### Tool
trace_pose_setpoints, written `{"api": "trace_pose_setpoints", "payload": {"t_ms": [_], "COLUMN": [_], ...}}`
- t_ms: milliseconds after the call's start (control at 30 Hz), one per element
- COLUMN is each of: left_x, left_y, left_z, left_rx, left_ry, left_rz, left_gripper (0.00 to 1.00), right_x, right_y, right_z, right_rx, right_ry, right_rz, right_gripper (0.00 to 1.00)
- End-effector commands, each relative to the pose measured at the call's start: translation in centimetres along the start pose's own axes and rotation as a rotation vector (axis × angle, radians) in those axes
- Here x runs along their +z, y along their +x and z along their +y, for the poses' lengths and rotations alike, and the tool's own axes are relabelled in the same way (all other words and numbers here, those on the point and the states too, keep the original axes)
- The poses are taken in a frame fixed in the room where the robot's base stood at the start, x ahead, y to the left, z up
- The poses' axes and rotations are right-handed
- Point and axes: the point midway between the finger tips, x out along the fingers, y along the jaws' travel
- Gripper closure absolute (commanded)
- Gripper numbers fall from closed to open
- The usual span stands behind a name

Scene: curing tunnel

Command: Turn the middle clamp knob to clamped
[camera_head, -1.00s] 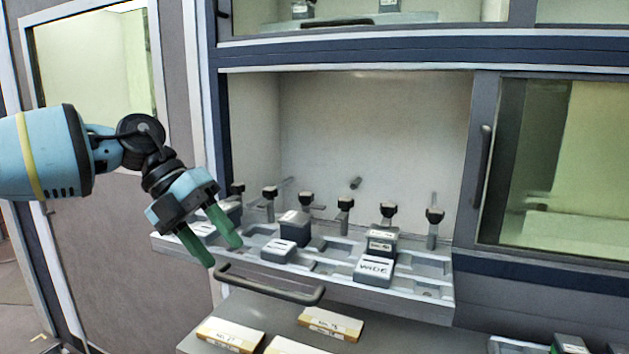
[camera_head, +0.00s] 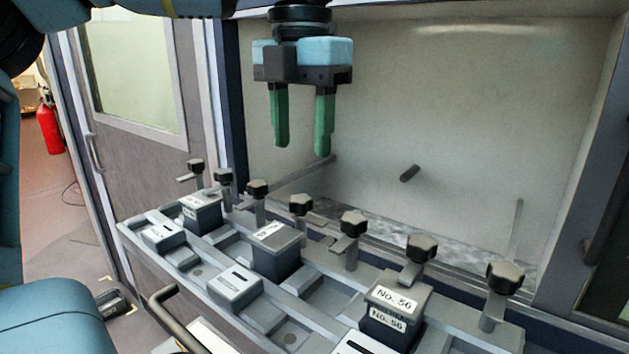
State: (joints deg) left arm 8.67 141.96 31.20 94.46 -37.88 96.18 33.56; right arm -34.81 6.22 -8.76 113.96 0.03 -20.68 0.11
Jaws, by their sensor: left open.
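A row of black clamp knobs on grey posts runs along the back of a grey fixture tray (camera_head: 310,318). The knob (camera_head: 301,205) in the middle of the row has a short grey arm at its post; whether it counts as clamped I cannot tell. My left gripper (camera_head: 302,150) hangs from above with its two green fingers pointing down, open and empty. In the picture its fingertips are just above the middle knob and apart from it. My right gripper is not in view.
Neighbouring knobs (camera_head: 257,188) and (camera_head: 353,222) stand close on both sides. Labelled blocks (camera_head: 276,262) and (camera_head: 392,318) sit in the tray. The bay's back wall (camera_head: 450,110) is behind; a red extinguisher (camera_head: 48,130) stands far left.

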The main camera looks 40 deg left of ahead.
Motion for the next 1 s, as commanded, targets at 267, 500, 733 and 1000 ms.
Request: {"api": "trace_pose_setpoints", "payload": {"t_ms": [267, 500, 733, 1000], "left_x": [-0.1, 0.0, 0.0, 0.0], "left_y": [2.5, 6.0, 7.7, 7.9], "left_z": [0.0, 0.0, 0.0, 0.0], "left_rx": [-0.002, -0.003, -0.003, -0.003], "left_ry": [0.002, 0.001, 0.000, 0.000], "left_rz": [0.002, 0.001, 0.000, 0.000], "left_gripper": [0.50, 0.50, 0.50, 0.50], "right_x": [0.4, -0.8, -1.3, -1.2], "right_y": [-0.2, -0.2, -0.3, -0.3], "right_z": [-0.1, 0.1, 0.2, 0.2], "right_rx": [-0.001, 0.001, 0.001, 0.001], "right_ry": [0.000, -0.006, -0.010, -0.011], "right_rz": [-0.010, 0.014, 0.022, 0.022], "right_gripper": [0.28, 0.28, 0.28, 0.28]}}
